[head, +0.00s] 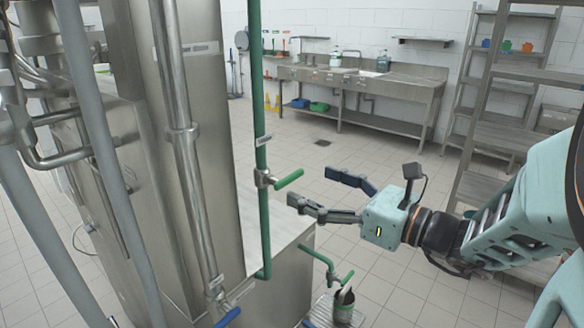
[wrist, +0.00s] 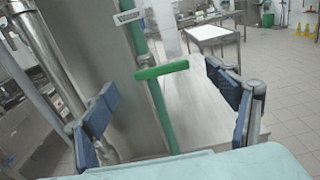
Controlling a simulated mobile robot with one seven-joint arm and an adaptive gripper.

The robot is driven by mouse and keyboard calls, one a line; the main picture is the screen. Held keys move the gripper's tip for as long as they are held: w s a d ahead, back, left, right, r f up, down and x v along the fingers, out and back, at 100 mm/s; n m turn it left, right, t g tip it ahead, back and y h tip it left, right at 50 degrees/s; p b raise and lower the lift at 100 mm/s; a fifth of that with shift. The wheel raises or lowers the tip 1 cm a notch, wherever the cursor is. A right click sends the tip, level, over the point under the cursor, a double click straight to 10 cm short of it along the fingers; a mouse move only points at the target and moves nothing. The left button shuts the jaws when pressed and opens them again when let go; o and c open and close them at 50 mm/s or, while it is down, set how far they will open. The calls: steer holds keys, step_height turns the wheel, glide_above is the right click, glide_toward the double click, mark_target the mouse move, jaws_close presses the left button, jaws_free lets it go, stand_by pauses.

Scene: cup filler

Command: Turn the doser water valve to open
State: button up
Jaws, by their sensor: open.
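A valve with a green lever handle (head: 289,180) sits on a vertical green pipe (head: 259,100), below a small white label too small to read. The lever sticks out to the right, across the pipe. In the wrist view the green lever (wrist: 162,70) lies crosswise near the middle, between and beyond the fingers. My gripper (head: 309,186) is open and empty, just right of the lever, pointing left toward it. In the wrist view its blue-padded fingers (wrist: 161,82) stand wide apart at left and right. I see no contact with the lever.
A lower green valve handle (head: 348,278) sits near a metal cup (head: 344,305) on a rack. A blue handle (head: 228,317) is at the bottom. Steel pipes (head: 175,100) and a steel cabinet flank the left. A shelf rack (head: 500,110) stands right; the tiled floor between is open.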

mark_target(292, 177)
steer(key=x, duration=0.6)
steer(key=shift+w+a+p, duration=0.15)
steer(key=shift+a+p, duration=0.15)
steer(key=shift+p, duration=0.1)
steer(key=c, duration=1.7)
